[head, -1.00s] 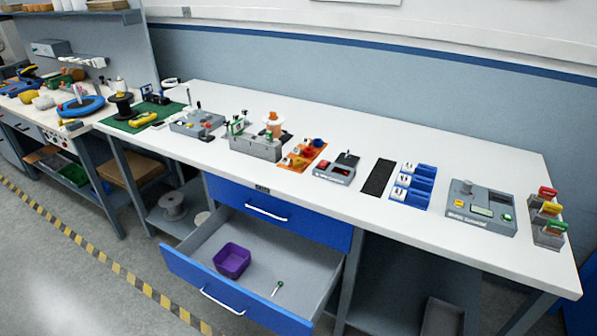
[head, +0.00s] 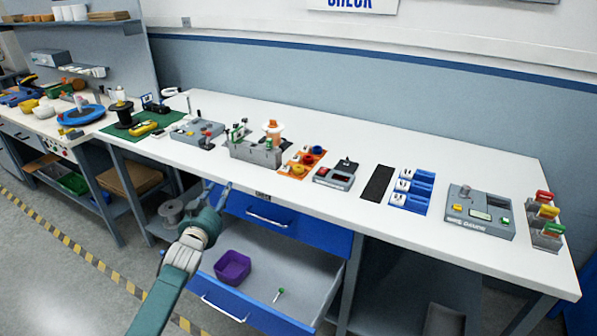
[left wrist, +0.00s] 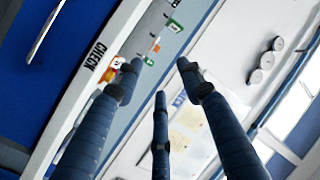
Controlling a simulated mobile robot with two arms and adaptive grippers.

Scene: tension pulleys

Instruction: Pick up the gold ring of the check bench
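An orange mat (head: 286,172) lies on the white check bench (head: 345,142) and carries small rings. A yellow-gold ring (head: 297,169) is near its front, with a red ring (head: 307,160) behind it and a blue ring (head: 317,150) farthest back. My left gripper (head: 217,190) is in front of the bench's front edge, left of the mat and above the open drawer, touching nothing visible. In the left wrist view its three fingers (left wrist: 160,74) are spread apart with nothing between them. I cannot make out the gold ring in that view. My right gripper is not in view.
A grey fixture block (head: 255,152) stands left of the mat and a grey device (head: 335,175) stands right of it. The open blue drawer (head: 247,312) holds a purple bin (head: 232,267) and a green-headed pin (head: 279,294). The back of the bench is clear.

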